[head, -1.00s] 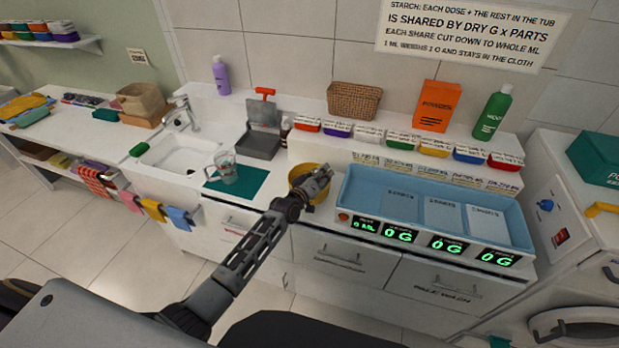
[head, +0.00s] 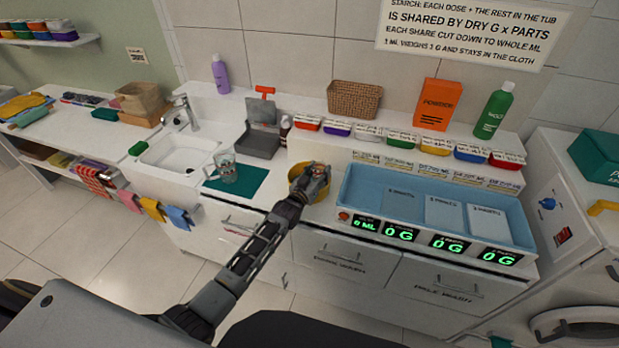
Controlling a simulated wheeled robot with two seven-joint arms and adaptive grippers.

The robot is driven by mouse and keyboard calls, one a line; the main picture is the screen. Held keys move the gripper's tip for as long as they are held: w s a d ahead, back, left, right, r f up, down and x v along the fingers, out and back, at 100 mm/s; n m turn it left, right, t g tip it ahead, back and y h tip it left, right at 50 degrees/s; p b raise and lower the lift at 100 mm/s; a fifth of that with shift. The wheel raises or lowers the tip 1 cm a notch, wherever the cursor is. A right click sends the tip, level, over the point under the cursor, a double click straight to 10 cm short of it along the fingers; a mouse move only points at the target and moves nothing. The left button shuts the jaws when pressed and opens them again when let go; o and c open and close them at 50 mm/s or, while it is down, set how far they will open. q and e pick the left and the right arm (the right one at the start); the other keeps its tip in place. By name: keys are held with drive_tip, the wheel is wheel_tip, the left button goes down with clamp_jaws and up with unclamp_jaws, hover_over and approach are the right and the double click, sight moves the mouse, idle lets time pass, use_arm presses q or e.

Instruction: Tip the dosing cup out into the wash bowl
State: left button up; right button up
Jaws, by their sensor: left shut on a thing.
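My left gripper (head: 314,176) is over the yellow wash bowl (head: 296,170) on the counter and covers much of it. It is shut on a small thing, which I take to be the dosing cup. The fingers and wrist hide most of the cup, so its tilt and contents cannot be made out. The bowl's yellow rim shows to the left of and behind the gripper. My right gripper is not in view.
A clear jug (head: 226,167) stands on a teal mat (head: 250,182) left of the bowl, beside the sink (head: 180,155). A blue tray (head: 350,190) with displays reading 0 lies close on the right. A grey dustpan-like tray (head: 258,146) is behind.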

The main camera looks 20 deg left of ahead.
use_arm(q)
drive_tip(key=shift+a+f+m, duration=0.1)
drive_tip(key=shift+a+m, duration=0.05)
drive_tip(key=shift+m, duration=0.35)
drive_tip(key=shift+r, duration=0.2)
drive_tip(key=shift+r+p, duration=0.75)
drive_tip(key=shift+r, duration=0.6)
